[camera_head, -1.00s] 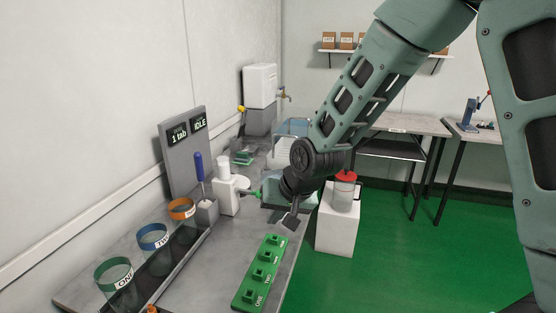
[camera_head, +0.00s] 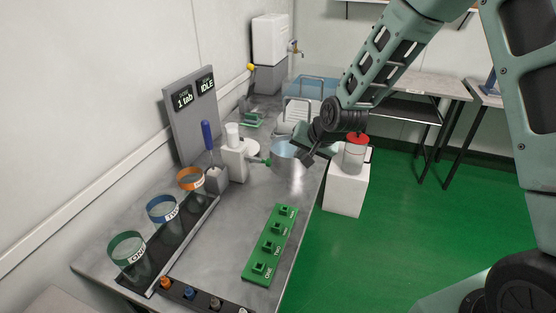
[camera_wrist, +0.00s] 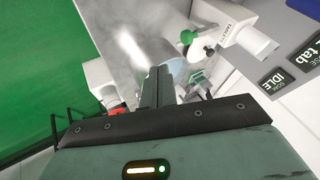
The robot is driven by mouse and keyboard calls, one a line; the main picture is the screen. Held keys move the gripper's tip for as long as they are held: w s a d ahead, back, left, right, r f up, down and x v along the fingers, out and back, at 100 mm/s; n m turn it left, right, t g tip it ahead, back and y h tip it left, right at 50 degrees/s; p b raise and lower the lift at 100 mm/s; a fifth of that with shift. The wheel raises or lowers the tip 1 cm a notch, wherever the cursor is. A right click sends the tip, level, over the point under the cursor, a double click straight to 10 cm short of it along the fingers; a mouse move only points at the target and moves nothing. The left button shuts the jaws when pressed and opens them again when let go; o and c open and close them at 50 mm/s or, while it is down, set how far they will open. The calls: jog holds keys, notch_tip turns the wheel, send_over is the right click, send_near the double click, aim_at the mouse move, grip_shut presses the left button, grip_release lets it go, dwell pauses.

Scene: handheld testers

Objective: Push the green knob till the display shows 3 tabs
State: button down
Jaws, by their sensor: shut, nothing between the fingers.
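The green knob (camera_head: 266,162) sticks out to the right from the white tablet dispenser (camera_head: 234,163) on the bench. In the wrist view the knob (camera_wrist: 188,37) is a round green cap beside the white dispenser (camera_wrist: 243,35), above and right of my fingertips. The grey display panel (camera_head: 194,110) stands behind the dispenser and reads "1 tab" and "IDLE"; it also shows in the wrist view (camera_wrist: 292,62). My gripper (camera_head: 307,161) is shut and empty, right of the knob and apart from it. In the wrist view my gripper (camera_wrist: 160,70) points towards the bench.
A glass vessel (camera_head: 288,156) stands between knob and gripper in the picture. A green rack (camera_head: 268,250) and three labelled cups, including the blue-rimmed one (camera_head: 162,210), are nearer on the bench.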

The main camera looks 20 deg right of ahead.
aim_at(266, 162)
jog(key=w+a+f+p, duration=0.2)
jog(key=w+a+f, duration=0.2)
jog(key=w+f, duration=0.2)
jog(key=shift+w+a+f, duration=0.15)
jog(key=shift+w+a, duration=0.1)
jog(key=shift+a, duration=0.1)
jog(key=shift+a, duration=0.1)
